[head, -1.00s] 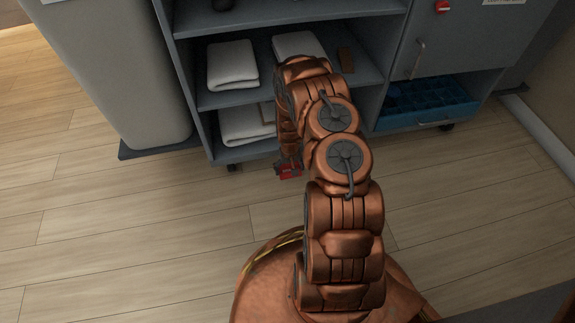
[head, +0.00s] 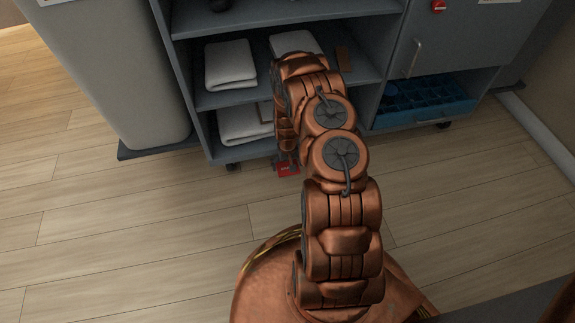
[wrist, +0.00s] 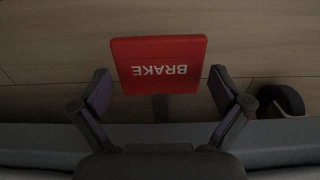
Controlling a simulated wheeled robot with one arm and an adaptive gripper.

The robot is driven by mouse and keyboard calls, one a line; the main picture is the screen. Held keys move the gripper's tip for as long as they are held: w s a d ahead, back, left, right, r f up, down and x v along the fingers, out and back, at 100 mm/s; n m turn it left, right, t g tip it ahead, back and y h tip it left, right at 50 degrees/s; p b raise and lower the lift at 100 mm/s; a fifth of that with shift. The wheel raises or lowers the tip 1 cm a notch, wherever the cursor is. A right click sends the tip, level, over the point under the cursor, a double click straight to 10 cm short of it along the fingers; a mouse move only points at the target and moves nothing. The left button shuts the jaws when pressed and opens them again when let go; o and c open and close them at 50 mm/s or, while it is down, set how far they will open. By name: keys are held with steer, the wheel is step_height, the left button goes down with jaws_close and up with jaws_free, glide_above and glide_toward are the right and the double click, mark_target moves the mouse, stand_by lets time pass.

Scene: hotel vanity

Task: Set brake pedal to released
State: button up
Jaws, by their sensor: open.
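The brake pedal (wrist: 158,64) is a red plate marked BRAKE, upside down in the wrist view. It sits low at the front of the grey cart, and in the head view a small part of the red pedal (head: 287,170) shows below my arm. My gripper (wrist: 160,80) is open, with one finger on each side of the pedal in the wrist view. Gaps show between the fingers and the pedal's sides. Whether the pedal is pressed or released is hard to tell. In the head view my arm hides most of the gripper.
The grey cart (head: 277,147) has shelves with folded white towels (head: 229,64) and a blue compartment tray (head: 425,105). Black casters (head: 233,166) stand under it. A grey bin (head: 120,80) is at the left. The wooden floor (head: 130,230) in front is clear.

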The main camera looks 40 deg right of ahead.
step_height(320, 180, up, 12)
steer(key=shift+f, duration=0.15)
stand_by(0.5)
stand_by(0.5)
steer(key=s+a+r+n+p, duration=0.1)
steer(key=s+a+r+p, duration=0.35)
steer(key=r, duration=1.05)
steer(key=s+a+r+p, duration=0.1)
steer(key=a+r+p, duration=0.4)
steer(key=r+p, duration=0.65)
steer(key=s+a+r+n+p, duration=0.1)
steer(key=s+a+r+p, duration=0.25)
steer(key=r, duration=1.45)
steer(key=s+a+r+n+p, duration=0.1)
steer(key=s+a+r+p, duration=0.2)
steer(key=s+r+p, duration=0.4)
steer(key=s+a+r+g+p, duration=0.1)
steer(key=s+a+r+p, duration=0.3)
steer(key=r, duration=1)
steer(key=s+a+r+n+p, duration=0.1)
steer(key=s+a+r+p, duration=0.3)
steer(key=s+r+p, duration=0.5)
steer(key=s+r, duration=0.2)
steer(key=s, duration=0.2)
steer(key=shift+a+n+g+p, duration=0.15)
steer(key=shift+n+g+p, duration=0.15)
steer(key=shift+g+p, duration=0.1)
